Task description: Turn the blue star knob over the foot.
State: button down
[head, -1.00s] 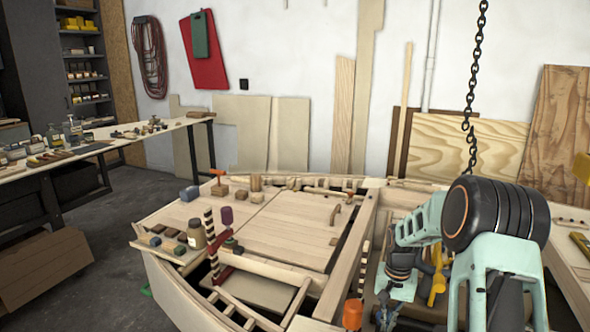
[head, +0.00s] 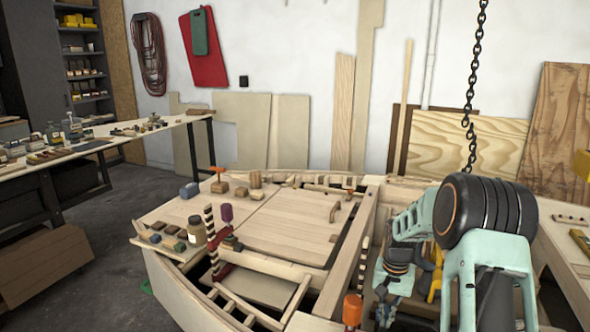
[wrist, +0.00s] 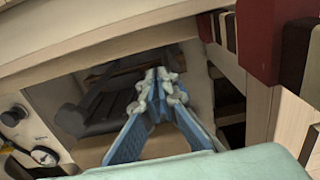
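My gripper shows in the wrist view (wrist: 158,84) with blue fingers and grey, knuckled tips. The fingers converge and their tips are together, with no object clearly visible between them. It points into a shadowed opening under a pale wooden edge. In the head view my arm reaches down into the right part of the plywood hull (head: 290,225), and the fingertips are hidden there. I cannot make out the blue star knob or the foot in either view; the fingers or hull parts may hide them.
Dark red (wrist: 257,40) and dark brown blocks stand close at the right of the wrist view. A panel with round dials (wrist: 14,115) is at its left. In the head view, a jar (head: 196,232) and several blocks sit on the hull's left deck. A chain (head: 470,110) hangs behind my arm.

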jog(key=shift+w+a+r, duration=0.1)
jog(key=shift+w+a, duration=0.35)
jog(key=shift+a, duration=0.05)
dwell(0.3)
jog(key=r+p, duration=0.1)
jog(key=r, duration=0.1)
jog(key=r+p, duration=0.1)
jog(key=r, duration=0.1)
jog(key=s+r+p, duration=0.1)
jog(key=shift+a+r, duration=0.2)
jog(key=shift+r, duration=0.2)
